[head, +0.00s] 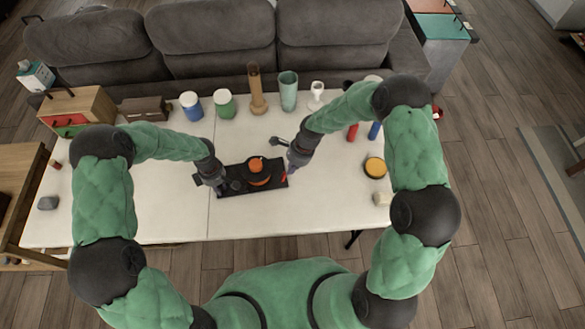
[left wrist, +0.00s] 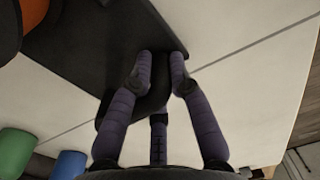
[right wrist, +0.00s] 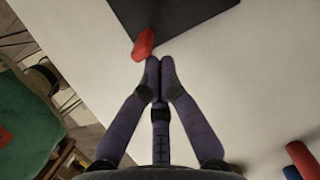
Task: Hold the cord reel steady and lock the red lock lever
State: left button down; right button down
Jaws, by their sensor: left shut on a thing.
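The cord reel has an orange and black drum (head: 258,171) on a flat black base (head: 268,189), resting on the white table. The base (left wrist: 90,50) and part of the orange drum (left wrist: 8,30) show in the left wrist view. The red lock lever (right wrist: 144,43) sticks out at the base's edge. My right gripper (right wrist: 160,66) has its fingertips together and empty, close beside the lever; I cannot tell whether they touch it.
A blue jar (head: 191,106), a green jar (head: 225,104), a brown vase (head: 257,92) and a teal cup (head: 288,91) line the table's back edge. A yellow-orange round thing (head: 375,167) lies at the right. The table's front strip is clear.

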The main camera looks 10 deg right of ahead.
jog(key=shift+w+a+r+h, duration=0.1)
jog(key=shift+a+r+h, duration=0.1)
jog(key=shift+a+h, duration=0.2)
jog(key=shift+a+r, duration=0.15)
jog(key=shift+a, duration=0.3)
jog(key=shift+d+r, duration=0.1)
jog(key=shift+r, duration=0.7)
jog(key=v, duration=1.1)
jog(key=shift+r, duration=0.35)
